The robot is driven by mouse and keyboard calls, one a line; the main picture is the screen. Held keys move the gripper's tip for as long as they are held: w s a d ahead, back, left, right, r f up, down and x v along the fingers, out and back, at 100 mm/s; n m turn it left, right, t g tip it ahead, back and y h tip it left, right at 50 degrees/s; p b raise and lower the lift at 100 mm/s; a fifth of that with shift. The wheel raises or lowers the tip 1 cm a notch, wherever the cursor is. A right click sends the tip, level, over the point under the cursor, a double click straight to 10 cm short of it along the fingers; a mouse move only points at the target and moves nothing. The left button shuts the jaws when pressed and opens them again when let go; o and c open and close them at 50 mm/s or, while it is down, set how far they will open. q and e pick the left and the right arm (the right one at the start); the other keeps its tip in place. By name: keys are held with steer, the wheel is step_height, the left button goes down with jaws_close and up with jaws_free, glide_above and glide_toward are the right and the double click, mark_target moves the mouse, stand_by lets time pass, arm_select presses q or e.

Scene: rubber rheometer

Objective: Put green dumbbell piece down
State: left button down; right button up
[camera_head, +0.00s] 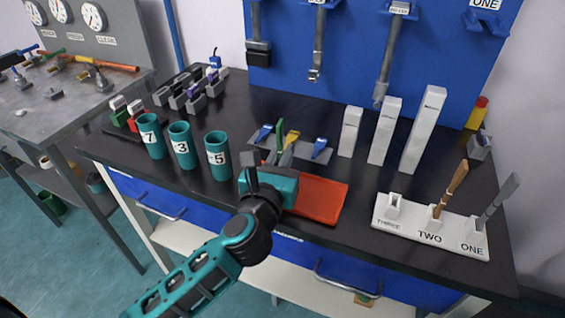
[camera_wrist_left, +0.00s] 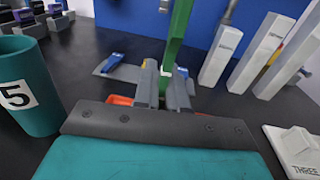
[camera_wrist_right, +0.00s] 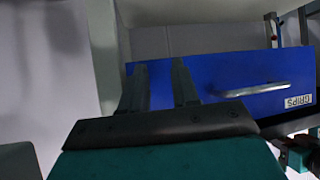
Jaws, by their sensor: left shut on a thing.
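The green dumbbell piece (camera_wrist_left: 179,35) stands upright between the fingers of my left gripper (camera_wrist_left: 165,88) in the left wrist view. In the head view my left gripper (camera_head: 268,160) is over the bench, just behind the red tray (camera_head: 322,197), and the green piece (camera_head: 280,134) shows thinly beyond it. The gripper is shut on the piece. The piece's lower end is hidden by the fingers, so I cannot tell whether it touches anything. My right gripper (camera_wrist_right: 160,85) shows only in the right wrist view, with its fingers apart and empty.
A grey holder (camera_head: 302,151) with blue pieces lies around the left gripper. Teal cups (camera_head: 218,156) stand left, white blocks (camera_head: 384,131) right, and a white numbered stand (camera_head: 410,225) front right. A blue drawer (camera_wrist_right: 220,78) faces the right gripper.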

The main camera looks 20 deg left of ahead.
arm_select(q)
steer(key=shift+f, duration=0.3)
steer(key=shift+f, duration=0.15)
steer(key=c, duration=1.2)
jaws_free()
